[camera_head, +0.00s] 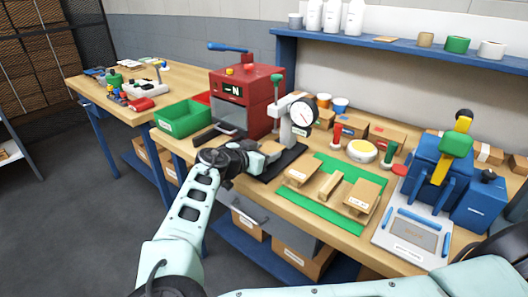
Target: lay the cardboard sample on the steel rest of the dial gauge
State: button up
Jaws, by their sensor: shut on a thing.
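The dial gauge (303,113) stands on the bench with a white round face, a pale column and a green knob on top. Its dark base (284,164) lies under and in front of the column. My gripper (264,157) is at the base, left of the column, shut on a small tan cardboard sample (271,148). The sample shows just past the fingertips, low beside the gauge. The steel rest is hidden or too small to make out. I cannot tell whether the sample touches it.
A red machine (246,98) stands behind my gripper, with a green bin (182,118) to its left. A green mat (330,213) with several cardboard pieces lies to the right. A blue press (437,168) stands farther right. The bench is crowded around the gauge.

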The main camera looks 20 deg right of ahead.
jog(key=o, duration=0.9)
jog(key=shift+f, duration=0.1)
jog(key=shift+r, duration=0.2)
jog(key=shift+s+a, duration=0.15)
jog(key=shift+a, duration=0.2)
jog(key=b+v, duration=0.2)
jog(key=v, duration=0.9)
jog(key=shift+s+r, duration=0.1)
jog(key=shift+r, duration=0.1)
